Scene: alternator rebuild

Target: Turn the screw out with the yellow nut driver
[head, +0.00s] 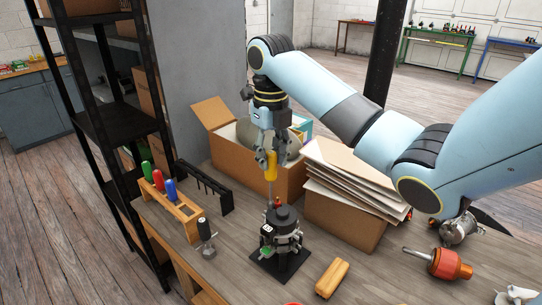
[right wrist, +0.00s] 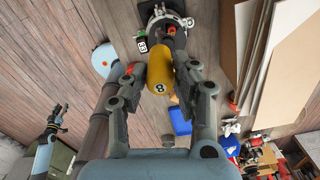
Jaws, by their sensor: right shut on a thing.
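My right gripper (head: 266,158) is shut on the handle of the yellow nut driver (head: 271,172). The driver is upright, its thin shaft pointing down toward the top of the dark alternator (head: 283,228). I cannot tell whether its tip touches a screw; the screw is not clearly visible. In the right wrist view, the fingers (right wrist: 162,84) flank the yellow handle (right wrist: 164,62), marked 8, with the alternator (right wrist: 160,14) beyond it. The alternator stands on a black base plate (head: 268,268). My left gripper (right wrist: 52,128) seems to show small at left in the wrist view, its jaws unclear.
A wooden rack (head: 186,214) holds red, green and blue drivers, with a black rack (head: 207,188) behind. An open cardboard box (head: 229,162) and a box of folders (head: 345,218) stand close behind the alternator. A yellow-orange block (head: 332,278) and a red-orange part (head: 446,264) lie at right.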

